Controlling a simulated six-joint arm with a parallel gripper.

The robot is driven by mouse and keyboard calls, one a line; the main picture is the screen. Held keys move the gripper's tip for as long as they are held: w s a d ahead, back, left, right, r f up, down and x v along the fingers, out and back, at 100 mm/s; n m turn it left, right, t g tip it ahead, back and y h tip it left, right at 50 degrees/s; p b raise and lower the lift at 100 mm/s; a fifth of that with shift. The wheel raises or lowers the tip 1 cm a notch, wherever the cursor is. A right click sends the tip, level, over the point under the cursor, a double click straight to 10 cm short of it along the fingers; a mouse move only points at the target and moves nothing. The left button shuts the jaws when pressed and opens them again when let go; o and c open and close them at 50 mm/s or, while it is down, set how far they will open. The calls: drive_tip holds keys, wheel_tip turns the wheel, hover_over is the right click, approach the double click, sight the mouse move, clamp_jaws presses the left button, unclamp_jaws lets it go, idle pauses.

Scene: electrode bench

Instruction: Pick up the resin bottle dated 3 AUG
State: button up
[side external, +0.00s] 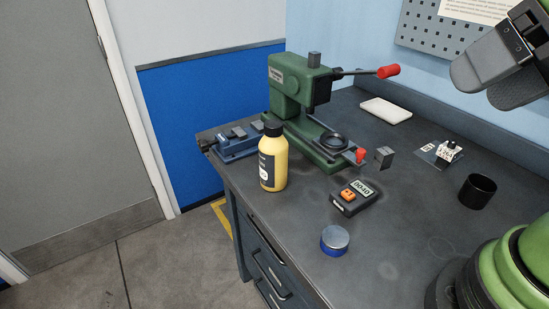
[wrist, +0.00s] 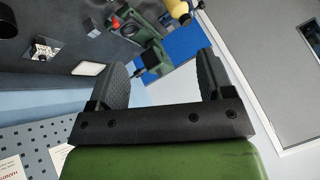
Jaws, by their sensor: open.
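One bottle is in view, a yellow bottle (side external: 273,160) with a black cap and a dark label. It stands upright on the bench near its left edge, in front of the green press. The label's writing is too small to read, so I cannot tell its date. Part of the bottle also shows at the top edge of the wrist view (wrist: 181,10). My gripper (side external: 490,92) is at the upper right of the side view, high above the bench and far from the bottle. In the wrist view its two fingers (wrist: 163,82) are wide apart with nothing between them.
A green press (side external: 290,85) with a red-knobbed lever stands behind the bottle. A timer (side external: 353,198), a round blue tin (side external: 335,240), a black cup (side external: 477,191), a grey block (side external: 384,157) and a white pad (side external: 386,110) lie on the bench. The front middle of the bench (side external: 405,235) is clear.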

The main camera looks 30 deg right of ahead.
drive_tip(key=g+h, duration=0.3)
hover_over(274, 124)
drive_tip(key=s+a, duration=0.1)
drive_tip(key=s, duration=0.3)
wheel_tip(274, 124, down, 9)
drive_tip(key=shift+h, duration=0.3)
drive_tip(key=x, duration=0.4)
drive_tip(key=shift+w+a+f, duration=0.2)
drive_tip(key=shift+w+a, duration=0.05)
drive_tip(key=shift+w, duration=0.15)
drive_tip(key=shift+x, duration=2.95)
drive_tip(key=shift+d, duration=0.15)
clamp_jaws()
